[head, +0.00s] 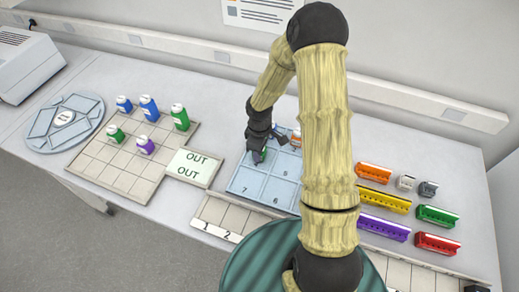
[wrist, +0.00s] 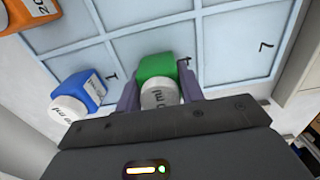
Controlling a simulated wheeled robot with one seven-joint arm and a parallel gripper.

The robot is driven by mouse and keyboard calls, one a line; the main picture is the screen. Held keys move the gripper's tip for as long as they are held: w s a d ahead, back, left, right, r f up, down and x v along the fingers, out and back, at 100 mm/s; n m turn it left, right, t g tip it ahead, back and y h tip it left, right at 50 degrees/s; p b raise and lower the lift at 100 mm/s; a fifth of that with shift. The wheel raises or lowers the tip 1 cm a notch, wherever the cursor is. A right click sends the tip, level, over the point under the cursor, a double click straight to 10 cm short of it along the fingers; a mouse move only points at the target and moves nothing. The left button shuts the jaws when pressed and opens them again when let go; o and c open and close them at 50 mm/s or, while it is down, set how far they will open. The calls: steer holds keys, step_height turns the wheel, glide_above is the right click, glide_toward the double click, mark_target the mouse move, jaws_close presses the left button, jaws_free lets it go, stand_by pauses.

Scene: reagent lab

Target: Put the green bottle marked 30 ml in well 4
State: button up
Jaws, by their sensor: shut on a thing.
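My gripper (wrist: 159,88) is shut on a green bottle (wrist: 165,66) with a white cap. Only "ml" reads on the cap; the amount cannot be read. The bottle is at the pale blue numbered tray (wrist: 225,45), in or just over the well between those marked 1 and 7; that well's own number is mostly hidden. I cannot tell whether the bottle touches the well floor. In the head view my gripper (head: 259,156) is at the tray's left column, above the 7, and mostly hides the bottle (head: 260,155).
A blue bottle (wrist: 82,92) stands beside my gripper at well 1, and an orange bottle (wrist: 28,12) is beyond it. A beige grid rack (head: 115,157) at left holds several bottles. An OUT plate (head: 190,168) lies between rack and tray. Coloured racks (head: 384,201) stand at right.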

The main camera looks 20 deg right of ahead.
steer(key=o, duration=1)
step_height(320, 180, up, 12)
steer(key=shift+r, duration=0.1)
steer(key=s+r+m+t, duration=0.1)
steer(key=s+r+m, duration=0.1)
steer(key=s+m, duration=0.1)
steer(key=s+r+m, duration=0.2)
steer(key=s+m, duration=0.2)
steer(key=s, duration=0.2)
steer(key=s+r+m+t, duration=0.1)
steer(key=s+r+m, duration=0.1)
steer(key=s, duration=0.3)
steer(key=shift+s+r+m+t, duration=0.2)
steer(key=shift+r+m+t, duration=0.15)
steer(key=shift+m, duration=0.55)
